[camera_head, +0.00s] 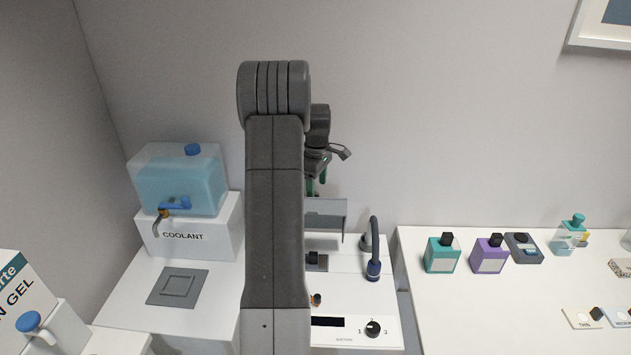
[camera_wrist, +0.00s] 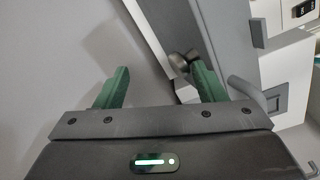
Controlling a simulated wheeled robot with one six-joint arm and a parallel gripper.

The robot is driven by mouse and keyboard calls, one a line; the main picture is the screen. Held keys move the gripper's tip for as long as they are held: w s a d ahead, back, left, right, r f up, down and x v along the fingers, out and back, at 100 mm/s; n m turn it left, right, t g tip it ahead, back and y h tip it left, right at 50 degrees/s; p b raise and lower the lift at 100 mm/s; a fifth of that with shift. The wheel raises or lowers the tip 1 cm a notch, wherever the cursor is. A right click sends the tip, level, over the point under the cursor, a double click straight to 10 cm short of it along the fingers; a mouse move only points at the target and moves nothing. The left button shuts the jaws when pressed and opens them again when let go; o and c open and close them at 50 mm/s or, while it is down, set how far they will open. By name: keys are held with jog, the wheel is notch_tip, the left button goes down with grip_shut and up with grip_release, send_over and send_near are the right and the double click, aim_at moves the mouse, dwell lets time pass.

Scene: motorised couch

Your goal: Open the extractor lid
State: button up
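The extractor appears to be the white machine (camera_head: 355,325) in the head view, with a dark display and a knob marked 1, 2, 3. A light grey panel (camera_head: 326,220), which looks like its lid, stands raised at its back, partly hidden by my arm. My gripper (camera_head: 317,185) is just above this panel. In the wrist view my gripper (camera_wrist: 158,78) has its green fingers wide apart. A pale panel edge (camera_wrist: 148,25) and a rounded metal piece (camera_wrist: 181,63) lie between them, close to the right finger. I cannot tell whether they touch.
A blue-ended hose (camera_head: 374,265) stands at the machine's right. A coolant tank (camera_head: 180,180) stands at left beside a grey square plate (camera_head: 178,287). Teal (camera_head: 442,255) and purple (camera_head: 489,255) bottles stand on the right table. The wall is close behind my gripper.

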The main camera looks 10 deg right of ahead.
jog(key=shift+s+a+f, duration=0.1)
jog(key=shift+a+f, duration=0.05)
jog(key=shift+f, duration=0.4)
jog(key=shift+a+f, duration=0.1)
jog(key=shift+f, duration=0.45)
notch_tip(320, 180, up, 16)
jog(key=b, duration=0.2)
jog(key=shift+d, duration=0.15)
jog(key=shift+s, duration=0.1)
